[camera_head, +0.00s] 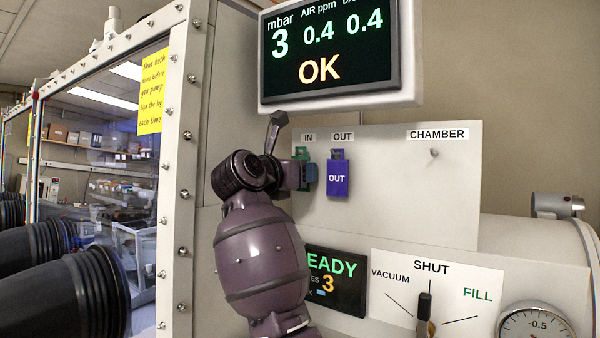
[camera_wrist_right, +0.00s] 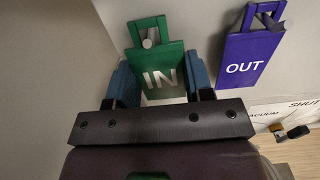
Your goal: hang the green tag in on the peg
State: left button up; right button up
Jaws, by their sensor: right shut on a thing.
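The green tag (camera_wrist_right: 157,72), marked IN, is between the blue fingers of my right gripper (camera_wrist_right: 160,80), which is shut on it. In the wrist view a grey peg (camera_wrist_right: 149,40) shows inside the opening of the tag's top loop, near its lower edge. Whether the loop's top bar rests on the peg cannot be told. In the head view only a sliver of the green tag (camera_head: 301,153) shows below the IN label (camera_head: 308,137), and my right gripper (camera_head: 306,175) covers the rest. My left gripper is not in view.
The purple OUT tag (camera_head: 338,179) hangs on its peg just right of my gripper. A bare peg (camera_head: 434,152) sits under the CHAMBER label. The monitor (camera_head: 338,55) overhangs above. A valve handle (camera_head: 424,305) and a READY display (camera_head: 336,282) are below.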

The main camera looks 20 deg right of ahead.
jog(key=shift+s+a, duration=0.25)
jog(key=shift+a, duration=0.05)
jog(key=shift+s+a, duration=0.1)
jog(key=shift+a, duration=0.05)
dwell(0.3)
jog(key=shift+s+a+r, duration=0.3)
jog(key=shift+s+a, duration=0.1)
jog(key=shift+a, duration=0.1)
jog(key=shift+s+a, duration=0.1)
jog(key=shift+a, duration=0.05)
